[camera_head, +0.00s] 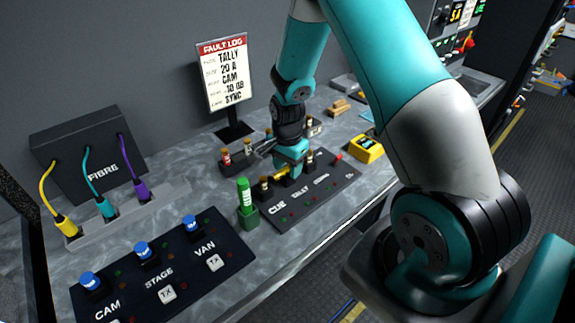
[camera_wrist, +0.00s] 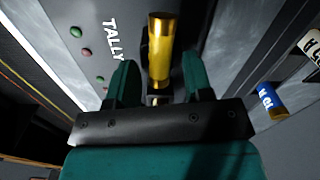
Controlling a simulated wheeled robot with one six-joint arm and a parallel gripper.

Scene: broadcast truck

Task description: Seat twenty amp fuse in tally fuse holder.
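My gripper (camera_head: 287,168) is low over the fuse panel (camera_head: 318,190), at the place marked TALLY. In the wrist view a gold cylindrical fuse (camera_wrist: 160,50) stands beside the word TALLY, between the two fingers of my gripper (camera_wrist: 161,80). A gap shows on each side of the fuse, so the fingers are open around it. No rating is readable on it. The tally holder is mostly hidden by the gripper, and I cannot tell how deep the fuse sits. Amber-brown fuses stand at CUE (camera_head: 264,184) and COMMS (camera_head: 309,160).
A green cylinder (camera_head: 245,193) stands in a green block left of the panel. A red-banded fuse (camera_head: 225,157) stands behind. A blue-banded fuse (camera_wrist: 270,98) shows in the wrist view. A yellow device (camera_head: 367,149) lies right. The fault log sign (camera_head: 222,75) reads TALLY, 20 A.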

